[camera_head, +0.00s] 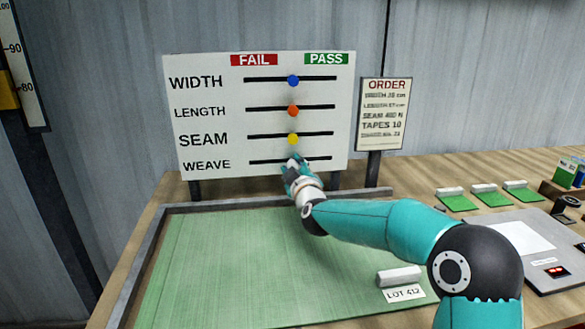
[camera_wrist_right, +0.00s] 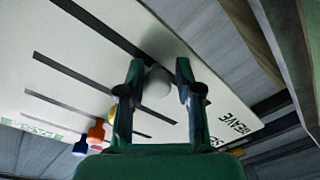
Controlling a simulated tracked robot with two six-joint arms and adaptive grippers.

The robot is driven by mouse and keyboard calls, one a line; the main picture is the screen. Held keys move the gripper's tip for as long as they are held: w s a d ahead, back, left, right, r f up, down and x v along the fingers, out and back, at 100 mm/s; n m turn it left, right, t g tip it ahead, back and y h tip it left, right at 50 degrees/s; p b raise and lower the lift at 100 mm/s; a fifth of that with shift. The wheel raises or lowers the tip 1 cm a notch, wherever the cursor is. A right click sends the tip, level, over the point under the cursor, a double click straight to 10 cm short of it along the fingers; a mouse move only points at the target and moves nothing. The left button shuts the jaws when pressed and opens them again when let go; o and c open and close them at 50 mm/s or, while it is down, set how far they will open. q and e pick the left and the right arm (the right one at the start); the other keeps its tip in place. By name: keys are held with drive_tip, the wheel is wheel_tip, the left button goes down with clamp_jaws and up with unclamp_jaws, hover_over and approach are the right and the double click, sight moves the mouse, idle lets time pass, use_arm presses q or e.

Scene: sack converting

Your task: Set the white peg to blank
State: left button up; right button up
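The white peg (camera_wrist_right: 157,84) sits on the WEAVE slot, the lowest slot of the white board (camera_head: 215,120). In the right wrist view it stands between the two fingers of my right gripper (camera_wrist_right: 159,80). The fingers straddle it, with a narrow gap on the right side. In the head view my right gripper (camera_head: 294,166) reaches the middle of the WEAVE slot and mostly hides the peg. The blue peg (camera_head: 293,80), orange peg (camera_head: 293,111) and yellow peg (camera_head: 292,139) sit mid-slot above. My left gripper is not in view.
An order sign (camera_head: 383,115) stands right of the board. A green mat (camera_head: 230,260), a white block (camera_head: 400,276) and a grey panel (camera_head: 500,225) lie in front.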

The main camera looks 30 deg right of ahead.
drive_tip(key=shift+o, duration=0.8)
drive_tip(key=shift+r, duration=0.1)
drive_tip(key=v, duration=1.2)
